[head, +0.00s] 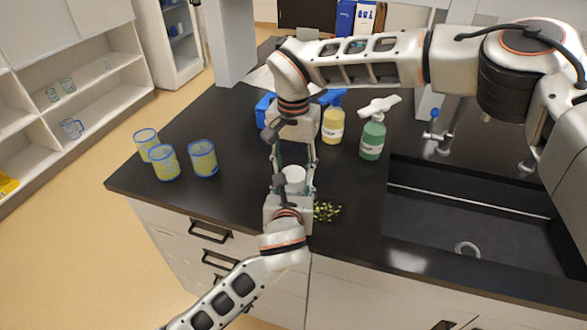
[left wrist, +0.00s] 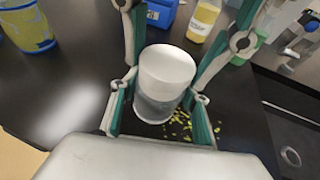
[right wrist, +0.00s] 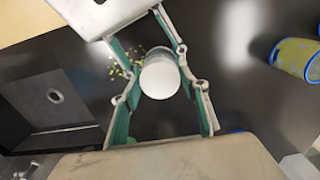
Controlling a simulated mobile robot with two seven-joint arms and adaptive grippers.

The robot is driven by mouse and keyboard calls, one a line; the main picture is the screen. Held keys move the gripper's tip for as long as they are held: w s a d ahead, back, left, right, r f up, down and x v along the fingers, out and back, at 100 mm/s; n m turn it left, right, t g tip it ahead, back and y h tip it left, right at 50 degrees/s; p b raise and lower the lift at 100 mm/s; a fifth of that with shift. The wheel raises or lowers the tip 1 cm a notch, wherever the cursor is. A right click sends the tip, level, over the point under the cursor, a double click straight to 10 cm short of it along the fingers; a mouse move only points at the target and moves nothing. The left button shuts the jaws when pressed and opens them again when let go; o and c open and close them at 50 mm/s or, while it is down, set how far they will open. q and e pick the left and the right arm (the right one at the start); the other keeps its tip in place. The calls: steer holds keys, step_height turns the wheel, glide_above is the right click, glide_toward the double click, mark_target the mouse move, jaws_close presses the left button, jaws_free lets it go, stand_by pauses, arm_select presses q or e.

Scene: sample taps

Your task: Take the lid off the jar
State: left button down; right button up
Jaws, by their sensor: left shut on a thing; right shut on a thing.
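The jar (left wrist: 157,105) has a greyish see-through body and a white lid (left wrist: 167,66). It looks upright on the black counter, between my two facing grippers. The lid also shows from above in the right wrist view (right wrist: 159,78) and in the head view (head: 294,174). My left gripper (head: 292,188) comes from the front edge and is shut on the jar body, one finger on each side. My right gripper (head: 292,166) reaches in from the back and is shut on the lid. The fingers hide parts of the jar, and any gap under the lid cannot be told.
Several blue-rimmed yellow cups (head: 203,158) stand left on the counter (head: 240,115). A yellow bottle (head: 333,125) and a green bottle (head: 372,139) stand behind to the right. Yellow-green bits (head: 327,211) lie beside the jar. A sink (head: 450,215) opens at the right.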

mark_target(293, 174)
steer(key=shift+r, duration=0.2)
stand_by(0.5)
steer(key=shift+r, duration=0.8)
steer(key=shift+r, duration=0.15)
steer(key=shift+r, duration=2)
arm_select(q)
steer(key=c, duration=1)
jaws_free()
